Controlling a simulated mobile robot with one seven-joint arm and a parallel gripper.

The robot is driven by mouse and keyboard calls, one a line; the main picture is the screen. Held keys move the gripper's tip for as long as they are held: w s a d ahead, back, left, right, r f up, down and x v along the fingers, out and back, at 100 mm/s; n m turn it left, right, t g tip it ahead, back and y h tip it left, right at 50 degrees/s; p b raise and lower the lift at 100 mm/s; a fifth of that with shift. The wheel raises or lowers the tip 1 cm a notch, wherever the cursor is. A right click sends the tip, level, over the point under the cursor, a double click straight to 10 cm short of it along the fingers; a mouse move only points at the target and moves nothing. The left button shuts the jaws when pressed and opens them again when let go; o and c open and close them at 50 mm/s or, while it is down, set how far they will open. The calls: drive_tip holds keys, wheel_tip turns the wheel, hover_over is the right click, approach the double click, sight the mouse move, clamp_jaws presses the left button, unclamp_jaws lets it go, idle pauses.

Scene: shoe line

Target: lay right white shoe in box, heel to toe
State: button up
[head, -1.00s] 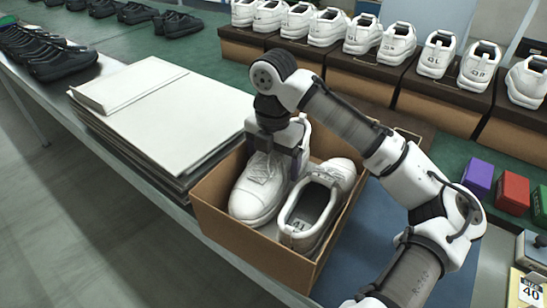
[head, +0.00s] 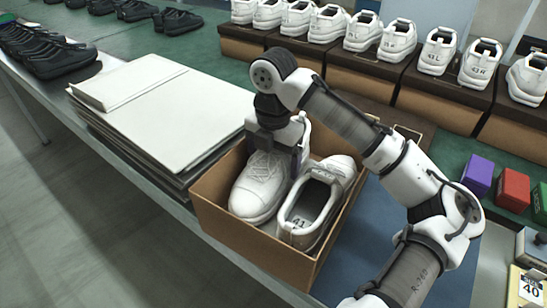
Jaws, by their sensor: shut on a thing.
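The cardboard box (head: 246,243) stands open on the table with two white shoes in it. The left one (head: 258,188) has its toe toward the near side of the box, and its heel is at the far end, partly hidden by my gripper. Left or right markings on these two shoes cannot be read.
A stack of white-topped boards (head: 160,110) stands close to the box's left. White shoes on brown boxes (head: 365,80) line the back. Black shoes (head: 62,62) are at the far left. Purple, red (head: 512,188) and green blocks lie at right. The blue mat (head: 350,265) has bare room.

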drive_tip(key=shift+f+b, duration=0.3)
drive_tip(key=shift+f, duration=0.3)
drive_tip(key=o, duration=1.1)
drive_tip(key=shift+c, duration=0.2)
